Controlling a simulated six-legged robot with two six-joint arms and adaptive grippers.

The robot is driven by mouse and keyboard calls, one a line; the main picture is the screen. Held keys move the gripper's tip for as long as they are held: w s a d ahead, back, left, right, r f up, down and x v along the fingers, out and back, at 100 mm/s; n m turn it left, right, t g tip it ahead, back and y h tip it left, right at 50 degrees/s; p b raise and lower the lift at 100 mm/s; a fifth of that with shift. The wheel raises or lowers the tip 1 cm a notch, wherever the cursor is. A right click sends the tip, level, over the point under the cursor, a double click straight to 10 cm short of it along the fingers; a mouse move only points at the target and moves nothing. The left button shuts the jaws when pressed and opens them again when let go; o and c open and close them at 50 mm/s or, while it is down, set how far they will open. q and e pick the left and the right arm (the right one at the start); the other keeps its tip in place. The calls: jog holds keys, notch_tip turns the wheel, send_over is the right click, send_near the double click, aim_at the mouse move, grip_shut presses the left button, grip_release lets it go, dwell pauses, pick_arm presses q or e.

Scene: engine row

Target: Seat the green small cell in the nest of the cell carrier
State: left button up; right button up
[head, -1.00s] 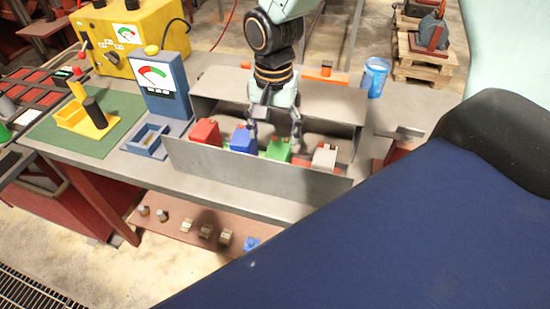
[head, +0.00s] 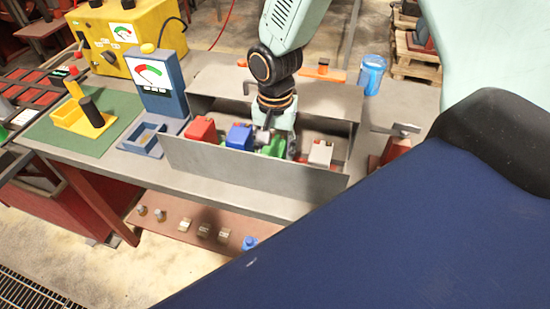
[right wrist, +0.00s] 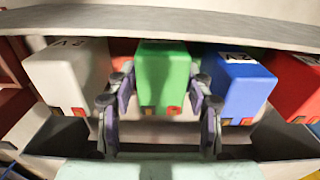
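The green small cell (head: 274,147) stands in a grey metal bin among other cells. It also shows upright in the middle of the right wrist view (right wrist: 162,75). My right gripper (head: 275,138) reaches down into the bin around it. In the right wrist view my right gripper (right wrist: 160,88) has one finger on each side of the green cell, with narrow gaps, so it looks open. A yellow tray (head: 72,122) with a black post stands on a green mat at the left; I cannot tell for sure that it is the cell carrier. My left gripper is not in view.
A blue cell (head: 239,137) and a red cell (head: 201,129) stand left of the green one, a white cell (head: 320,153) to its right. The bin's front wall (head: 245,175) is close. A blue meter (head: 156,80) stands between bin and mat.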

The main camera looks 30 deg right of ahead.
grip_shut()
jog(key=shift+w, duration=0.1)
dwell(0.5)
